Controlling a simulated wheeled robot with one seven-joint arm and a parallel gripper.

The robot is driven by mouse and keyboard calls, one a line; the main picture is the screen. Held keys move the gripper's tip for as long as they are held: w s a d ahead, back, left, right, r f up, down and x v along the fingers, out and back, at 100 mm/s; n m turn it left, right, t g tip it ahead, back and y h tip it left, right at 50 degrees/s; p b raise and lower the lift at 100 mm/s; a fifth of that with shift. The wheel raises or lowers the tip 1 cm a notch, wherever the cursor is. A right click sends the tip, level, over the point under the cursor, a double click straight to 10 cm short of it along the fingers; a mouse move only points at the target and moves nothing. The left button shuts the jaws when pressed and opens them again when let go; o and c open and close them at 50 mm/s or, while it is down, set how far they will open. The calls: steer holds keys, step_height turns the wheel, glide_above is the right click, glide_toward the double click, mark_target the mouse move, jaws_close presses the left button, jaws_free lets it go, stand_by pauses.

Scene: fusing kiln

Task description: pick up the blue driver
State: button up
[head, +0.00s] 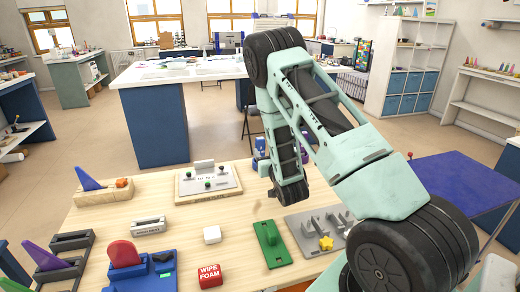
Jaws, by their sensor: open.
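I cannot clearly pick out the blue driver. A small blue-purple thing (260,146) shows partly behind my arm at the back of the wooden table (150,218), and most of it is hidden. My gripper (281,196) hangs at the end of the pale green arm, above the table's back right part. It points down and looks empty, with its fingers small and dark. It is just in front of the blue-purple thing in the picture and apart from the table things below.
A green holder (271,243) and a grey plate with a yellow knob (326,243) lie below my gripper.

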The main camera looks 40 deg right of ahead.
mark_target(261, 141)
steer(key=p+x, duration=0.1)
steer(key=x, duration=0.3)
steer(key=shift+d, duration=0.1)
steer(key=p+x, duration=0.2)
steer(key=x, duration=0.2)
steer(key=shift+w+r, duration=0.1)
steer(key=shift+r, duration=0.1)
steer(key=shift+w+d+f, duration=0.1)
steer(key=shift+w+d, duration=0.2)
steer(key=shift+w, duration=0.2)
steer(key=c, duration=1.2)
